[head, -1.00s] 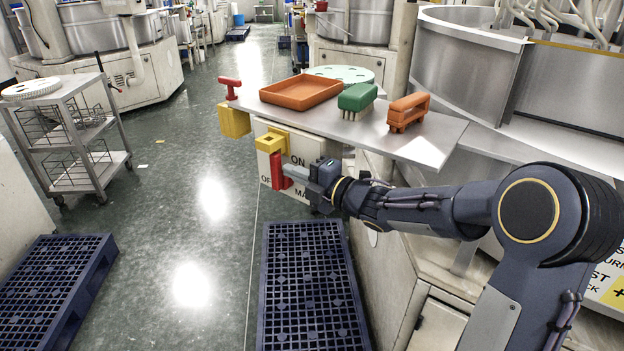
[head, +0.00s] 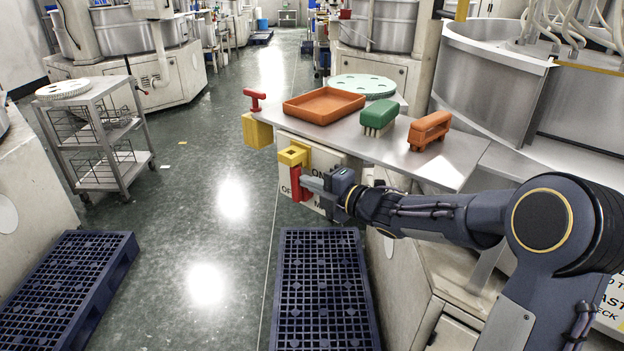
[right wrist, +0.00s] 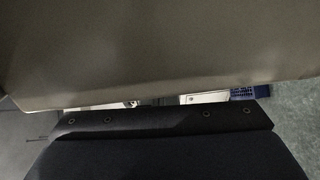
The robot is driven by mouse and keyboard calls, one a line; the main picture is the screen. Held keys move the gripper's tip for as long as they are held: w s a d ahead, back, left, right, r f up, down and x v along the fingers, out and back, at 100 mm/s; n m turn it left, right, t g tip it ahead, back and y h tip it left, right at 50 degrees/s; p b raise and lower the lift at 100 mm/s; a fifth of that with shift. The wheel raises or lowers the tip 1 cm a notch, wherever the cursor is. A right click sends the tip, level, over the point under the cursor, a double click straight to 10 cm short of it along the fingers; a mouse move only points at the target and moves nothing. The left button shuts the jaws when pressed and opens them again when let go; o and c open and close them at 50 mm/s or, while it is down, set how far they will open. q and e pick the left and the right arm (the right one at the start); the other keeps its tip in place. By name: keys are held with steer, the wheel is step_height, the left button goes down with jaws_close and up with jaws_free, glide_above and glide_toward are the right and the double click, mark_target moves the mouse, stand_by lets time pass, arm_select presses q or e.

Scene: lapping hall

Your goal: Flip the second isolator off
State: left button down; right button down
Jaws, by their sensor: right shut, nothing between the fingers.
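A yellow isolator body (head: 293,155) is on a white panel (head: 322,166) below the shelf in the head view. Its red handle (head: 296,186) hangs down, near the partly hidden OFF lettering; ON lettering is to its right. My right gripper (head: 306,184) is shut and empty, its tips at the right side of the red handle; I cannot tell whether they touch. Another yellow box (head: 257,131) with a red T-handle (head: 254,99) stands farther back at the shelf's left end. My left gripper is not in view. The right wrist view shows mostly a blurred pale surface and my dark gripper housing.
The metal shelf (head: 450,165) above the panel holds an orange tray (head: 324,105), a green brush (head: 379,118) and an orange block-like tool (head: 429,130). A blue pallet (head: 322,300) lies below. A wire cart (head: 97,140) stands left. The floor between is open.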

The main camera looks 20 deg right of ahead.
mark_target(302, 194)
steer(key=shift+w+a+r+g+h+p, duration=0.35)
steer(key=shift+w+p, duration=0.2)
steer(key=shift+p, duration=0.85)
steer(key=shift+w+a+r+g+h+p, duration=0.2)
steer(key=shift+w+a+g+p, duration=0.3)
steer(key=shift+p, duration=0.9)
steer(key=shift+w, duration=0.1)
steer(key=v, duration=0.8)
steer(key=shift+w, duration=0.1)
